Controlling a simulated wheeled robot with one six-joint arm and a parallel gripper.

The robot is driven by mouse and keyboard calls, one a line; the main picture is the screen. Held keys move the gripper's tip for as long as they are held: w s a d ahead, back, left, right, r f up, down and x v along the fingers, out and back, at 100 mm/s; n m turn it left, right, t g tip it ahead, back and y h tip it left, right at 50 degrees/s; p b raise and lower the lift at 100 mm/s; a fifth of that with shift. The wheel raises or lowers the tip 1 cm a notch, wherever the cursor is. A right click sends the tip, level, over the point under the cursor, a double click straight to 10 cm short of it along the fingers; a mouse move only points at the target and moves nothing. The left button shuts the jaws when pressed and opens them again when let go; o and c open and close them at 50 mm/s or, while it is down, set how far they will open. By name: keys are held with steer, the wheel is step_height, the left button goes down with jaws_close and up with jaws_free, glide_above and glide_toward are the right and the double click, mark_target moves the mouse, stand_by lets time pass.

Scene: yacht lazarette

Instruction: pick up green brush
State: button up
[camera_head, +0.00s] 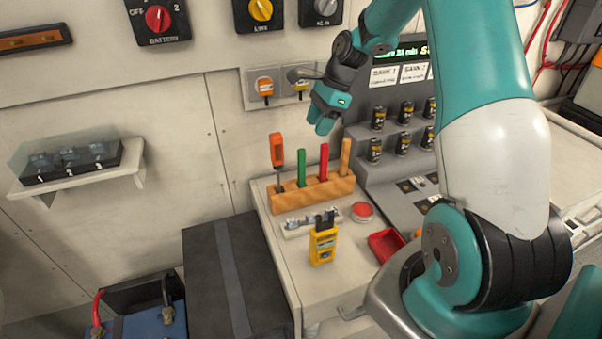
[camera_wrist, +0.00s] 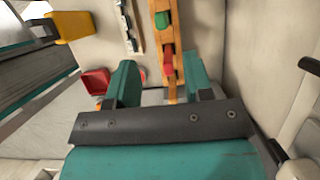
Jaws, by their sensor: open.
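The green brush (camera_head: 301,167) stands upright in a wooden holder block (camera_head: 313,190) on the white counter. It stands between an orange-handled screwdriver (camera_head: 277,150) and a red-handled tool (camera_head: 323,160). In the wrist view the green brush (camera_wrist: 162,19) shows end-on near the top edge. My gripper (camera_head: 325,122) is open and empty, above the holder's right part and apart from the brush. In the wrist view my gripper's fingers (camera_wrist: 165,88) straddle the holder's line, with the red tool (camera_wrist: 167,62) just beyond them and the green brush further up. The brush's lower end is hidden in the block.
A tan-handled tool (camera_head: 345,157) stands at the holder's right end. A yellow meter (camera_head: 323,244), a red button (camera_head: 362,211) and a red tray (camera_head: 386,244) lie in front of the holder. The wall with orange switches (camera_head: 265,87) is close behind.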

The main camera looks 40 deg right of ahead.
mark_target(302, 156)
steer(key=shift+w+p+x, duration=0.2)
steer(key=shift+p+x, duration=1.6)
steer(key=shift+x, duration=3.5)
steer(key=shift+r, duration=0.1)
jaws_close()
